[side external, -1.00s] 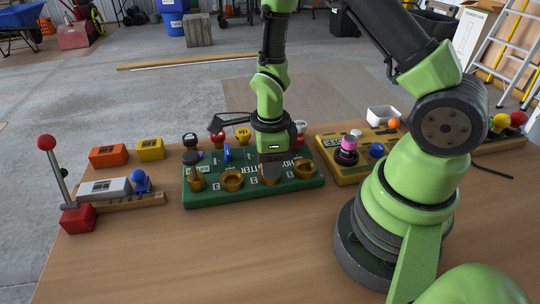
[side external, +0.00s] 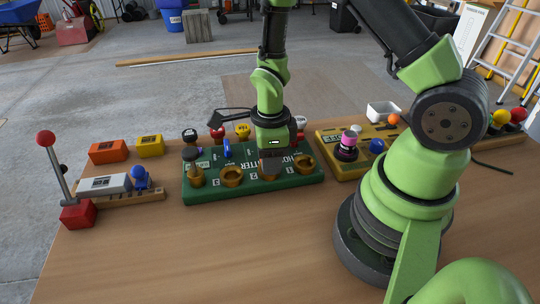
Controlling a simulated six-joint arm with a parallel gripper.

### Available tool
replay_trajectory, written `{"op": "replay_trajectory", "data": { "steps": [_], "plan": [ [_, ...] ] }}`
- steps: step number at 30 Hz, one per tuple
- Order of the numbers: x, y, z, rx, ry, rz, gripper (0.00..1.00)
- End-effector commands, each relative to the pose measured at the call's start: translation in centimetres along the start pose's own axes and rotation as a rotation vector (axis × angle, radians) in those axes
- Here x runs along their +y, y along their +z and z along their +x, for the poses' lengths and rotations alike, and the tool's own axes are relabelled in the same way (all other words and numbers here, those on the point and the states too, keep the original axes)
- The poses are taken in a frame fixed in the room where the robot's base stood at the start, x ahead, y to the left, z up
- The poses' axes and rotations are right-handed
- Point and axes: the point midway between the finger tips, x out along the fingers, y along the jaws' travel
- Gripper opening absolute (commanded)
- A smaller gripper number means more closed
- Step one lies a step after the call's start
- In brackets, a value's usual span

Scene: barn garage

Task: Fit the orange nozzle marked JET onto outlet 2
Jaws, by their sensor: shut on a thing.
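A green board (side external: 215,194) with a front row of brass outlet rings lies on the table. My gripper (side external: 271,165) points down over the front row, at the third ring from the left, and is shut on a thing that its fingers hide. I cannot see an orange nozzle or the word JET. The outlet numbers are too small to read surely, so I cannot tell which is outlet 2. The second ring from the left (side external: 232,176) and the rightmost ring (side external: 304,165) look empty. I cannot tell whether the held thing touches the ring under it.
Black, red and yellow-topped pieces (side external: 243,130) stand along the board's back. A blue lever (side external: 227,148) rises between the rows. A yellow board (side external: 350,170) stands right, a red-knobbed lever (side external: 47,141) left. The front table (side external: 200,250) is clear.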

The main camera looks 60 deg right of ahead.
Motion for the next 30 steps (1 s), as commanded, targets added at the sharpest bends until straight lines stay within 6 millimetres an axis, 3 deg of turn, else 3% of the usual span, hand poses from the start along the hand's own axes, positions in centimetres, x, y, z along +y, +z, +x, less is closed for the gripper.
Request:
{"op": "replay_trajectory", "data": {
  "steps": [15, 30],
  "plan": [
    [0.0, 0.0, 0.6, 0.000, 0.000, 0.000, 0.16],
    [0.0, 0.1, -0.8, -0.001, -0.001, -0.001, 0.16]
  ]
}}
